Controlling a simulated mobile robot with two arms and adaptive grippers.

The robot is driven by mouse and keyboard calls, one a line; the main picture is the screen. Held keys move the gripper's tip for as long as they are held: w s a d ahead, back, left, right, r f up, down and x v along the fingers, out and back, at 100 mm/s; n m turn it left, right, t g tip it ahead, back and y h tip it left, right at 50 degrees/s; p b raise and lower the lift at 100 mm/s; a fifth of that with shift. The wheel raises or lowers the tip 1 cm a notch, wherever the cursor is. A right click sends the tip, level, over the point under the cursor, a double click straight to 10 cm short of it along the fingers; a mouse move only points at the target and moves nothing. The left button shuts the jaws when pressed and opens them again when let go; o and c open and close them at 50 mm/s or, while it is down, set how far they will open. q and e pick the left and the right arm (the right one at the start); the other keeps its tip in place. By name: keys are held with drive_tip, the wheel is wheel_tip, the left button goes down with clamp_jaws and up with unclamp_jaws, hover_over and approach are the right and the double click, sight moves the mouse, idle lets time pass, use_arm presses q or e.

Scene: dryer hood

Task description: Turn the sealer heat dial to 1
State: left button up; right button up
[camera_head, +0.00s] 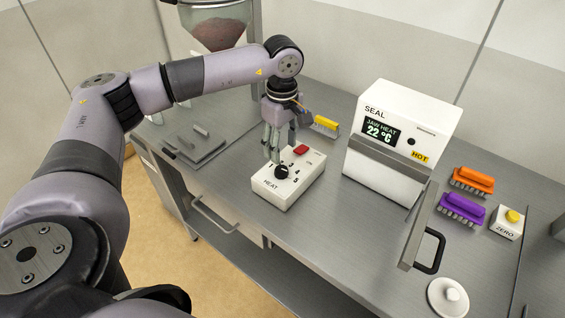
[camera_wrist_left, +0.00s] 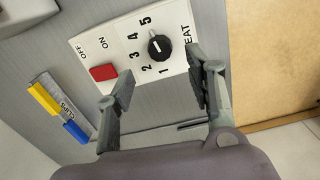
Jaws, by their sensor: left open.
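The white heat control box (camera_head: 290,190) stands on the steel bench in the head view. Its black round dial (camera_head: 282,172) has printed numbers 1 to 5 around it. The dial (camera_wrist_left: 159,47) also shows in the left wrist view, with a short white mark on its top; which number it points at is hard to tell. A red switch (camera_head: 301,149) sits on the same box. My left gripper (camera_head: 279,152) points down over the box beside the dial. In the left wrist view its two fingers (camera_wrist_left: 160,78) are apart with nothing between them, and the dial lies beyond the fingertips. My right gripper is not in view.
A white sealer (camera_head: 395,150) reading 22 °C, marked HOT, stands right of the box. Orange (camera_head: 472,179) and purple (camera_head: 461,209) brushes and a ZERO button box (camera_head: 507,223) lie further right. A yellow-topped object (camera_head: 326,125) lies behind the box.

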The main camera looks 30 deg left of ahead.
sight(283, 169)
use_arm(q)
wheel_tip(283, 169, down, 8)
drive_tip(key=shift+f+p, duration=0.1)
drive_tip(key=shift+p, duration=0.75)
drive_tip(key=c, duration=1.2)
drive_tip(key=shift+o, duration=0.2)
